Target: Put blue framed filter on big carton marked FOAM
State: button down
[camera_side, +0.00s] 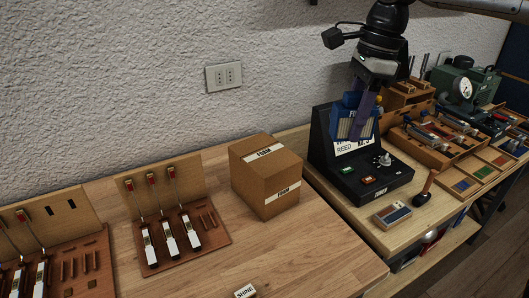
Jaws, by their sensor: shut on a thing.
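The blue framed filter (343,122) has a pale pleated face and is held upright in the air. My gripper (366,104) is shut on it, with a purple finger crossing its right part. The filter is in front of the black sloped console, and I cannot tell whether they touch. The big carton marked FOAM (265,176) is a closed brown box with white labels on its top and front. It stands on the wooden bench to the left of the filter, and its top is clear.
The black console (365,172) with knob and buttons stands right of the carton. Piano action models (170,222) stand left. A block marked SHINE (245,291) is at the front edge. Wooden trays (440,140) crowd the right.

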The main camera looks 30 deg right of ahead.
jog(key=w+a+f, duration=0.3)
jog(key=w+f, duration=0.2)
jog(key=w, duration=0.5)
send_over(285, 162)
jog(key=f, duration=0.5)
jog(key=shift+s+d, duration=0.35)
jog(key=shift+w+a+f, duration=0.1)
jog(key=shift+w+f, duration=0.05)
jog(key=shift+f, duration=0.8)
jog(key=shift+w+f, duration=0.15)
jog(key=shift+f, duration=0.75)
jog(key=shift+f, duration=0.2)
jog(key=c, duration=0.5)
grip_release()
jog(key=shift+r, duration=0.15)
